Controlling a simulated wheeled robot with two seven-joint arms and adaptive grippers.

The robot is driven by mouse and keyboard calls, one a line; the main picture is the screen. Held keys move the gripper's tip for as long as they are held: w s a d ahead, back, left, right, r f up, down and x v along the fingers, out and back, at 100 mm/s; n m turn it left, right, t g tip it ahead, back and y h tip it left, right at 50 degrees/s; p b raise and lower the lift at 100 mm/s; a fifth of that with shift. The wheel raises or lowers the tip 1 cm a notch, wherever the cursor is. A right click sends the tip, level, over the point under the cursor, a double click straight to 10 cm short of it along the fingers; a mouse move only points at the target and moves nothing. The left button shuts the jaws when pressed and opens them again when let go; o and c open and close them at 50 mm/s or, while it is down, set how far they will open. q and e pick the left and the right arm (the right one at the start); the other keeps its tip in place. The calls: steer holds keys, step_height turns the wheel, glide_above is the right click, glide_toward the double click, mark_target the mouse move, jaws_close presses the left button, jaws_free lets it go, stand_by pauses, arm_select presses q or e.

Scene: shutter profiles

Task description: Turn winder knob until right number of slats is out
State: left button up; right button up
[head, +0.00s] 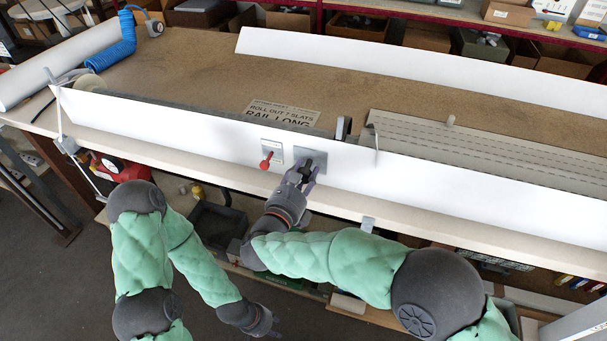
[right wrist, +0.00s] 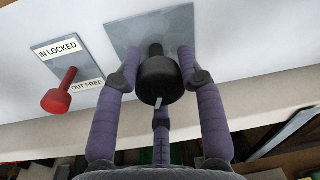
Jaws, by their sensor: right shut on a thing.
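The black winder knob (right wrist: 160,78) sticks out from a grey plate (right wrist: 150,40) on the white front panel. My right gripper (head: 303,174) is shut on the knob, with its purple fingers on both sides of it in the right wrist view (right wrist: 159,85). A white mark shows on the knob's near face. The grey slatted curtain (head: 490,155) lies flat on the bench at the right; its slats are too fine to count. My left gripper (head: 266,325) hangs low in front of the bench, away from the panel; its fingers are too small to read.
A red lever (right wrist: 58,98) beside the knob has labels reading "IN LOCKED" and "OUT FREE". A card (head: 284,113) behind the panel has printed text about rolling out slats. A blue coiled hose (head: 120,45) lies at the back left.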

steer(key=m, duration=0.4)
steer(key=shift+f, duration=0.1)
steer(key=shift+f+m+y, duration=0.1)
steer(key=shift+m+y, duration=0.3)
steer(key=shift+m, duration=1.1)
steer(key=shift+f, duration=0.1)
steer(key=o, duration=1.2)
